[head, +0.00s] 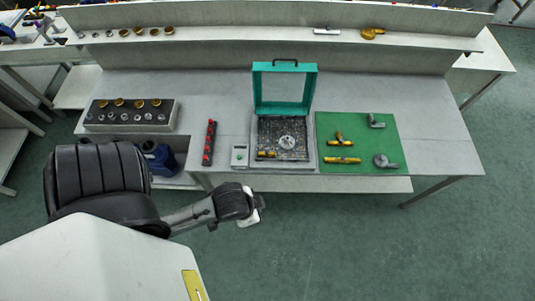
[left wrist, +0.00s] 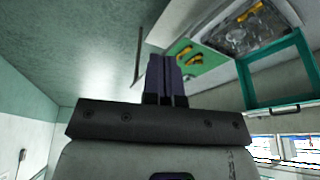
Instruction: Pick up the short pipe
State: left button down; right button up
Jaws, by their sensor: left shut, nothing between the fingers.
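A short yellow pipe (head: 343,160) lies across the front of the green mat (head: 362,168), on the table's right part. Another small yellow piece (head: 267,154) lies in the open teal-lidded case; I cannot tell if it is a pipe. My left gripper (head: 261,203) is in front of the table's edge, to the left of the mat and apart from both pieces. Its fingers (left wrist: 166,78) are shut together and empty in the left wrist view. My right gripper is not in view.
The mat also holds a yellow tee (head: 340,138), a grey elbow (head: 376,121) and a grey fitting (head: 386,161). The case's teal lid (head: 285,112) stands upright. A red-studded bar (head: 209,143) and a dark rack (head: 130,126) lie left. The table's right end is clear.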

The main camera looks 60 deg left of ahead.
pick_arm(q)
jog(key=c, duration=0.9)
grip_release()
